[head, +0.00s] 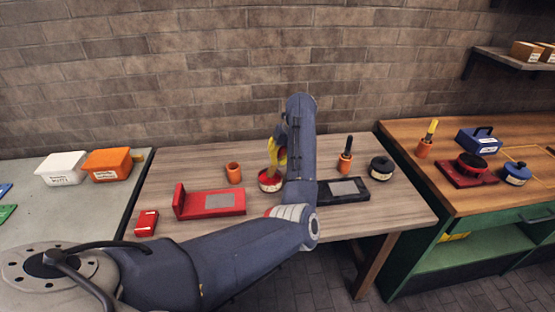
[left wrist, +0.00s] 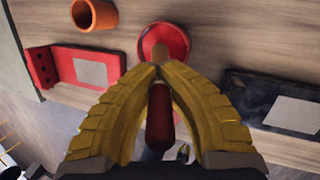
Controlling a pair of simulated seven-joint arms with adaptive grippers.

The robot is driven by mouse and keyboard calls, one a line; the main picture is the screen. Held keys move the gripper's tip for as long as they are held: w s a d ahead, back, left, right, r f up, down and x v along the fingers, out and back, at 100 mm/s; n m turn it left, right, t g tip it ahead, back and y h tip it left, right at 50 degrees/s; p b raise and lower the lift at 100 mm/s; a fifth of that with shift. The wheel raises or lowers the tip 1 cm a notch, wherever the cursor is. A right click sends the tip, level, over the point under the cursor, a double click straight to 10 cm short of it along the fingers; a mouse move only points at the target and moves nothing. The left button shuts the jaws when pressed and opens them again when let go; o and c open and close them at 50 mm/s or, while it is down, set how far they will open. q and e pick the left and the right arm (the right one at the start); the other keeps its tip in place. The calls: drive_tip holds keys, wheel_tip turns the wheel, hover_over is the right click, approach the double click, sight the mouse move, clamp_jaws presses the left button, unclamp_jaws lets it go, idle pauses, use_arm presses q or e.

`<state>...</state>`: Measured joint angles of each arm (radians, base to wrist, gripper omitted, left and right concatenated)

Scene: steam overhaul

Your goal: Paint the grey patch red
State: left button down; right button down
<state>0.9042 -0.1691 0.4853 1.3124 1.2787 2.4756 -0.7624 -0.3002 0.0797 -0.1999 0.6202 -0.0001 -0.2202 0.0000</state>
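A red bracket (head: 195,205) lies on the wooden bench with a grey patch (head: 220,201) on its flat face; the patch also shows in the left wrist view (left wrist: 91,73). A black plate (head: 328,198) to the right carries another grey patch (head: 345,187). My left gripper (head: 273,157) is shut on a brush with a dark red handle (left wrist: 159,118). The brush's tan end points down at the round pot of red paint (head: 268,185), whose red surface shows in the wrist view (left wrist: 180,42). I cannot tell whether the tip touches the paint. My right gripper is out of view.
An empty-looking orange cup (head: 233,173) stands behind the bracket. A dark-handled brush stands in another orange cup (head: 345,167) beside a black pot (head: 381,169). A small red box (head: 146,223) lies front left. My left arm covers part of the bench.

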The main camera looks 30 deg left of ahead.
use_arm(q)
drive_tip(key=shift+f, duration=0.65)
idle(1.1)
drive_tip(key=shift+r, duration=3.55)
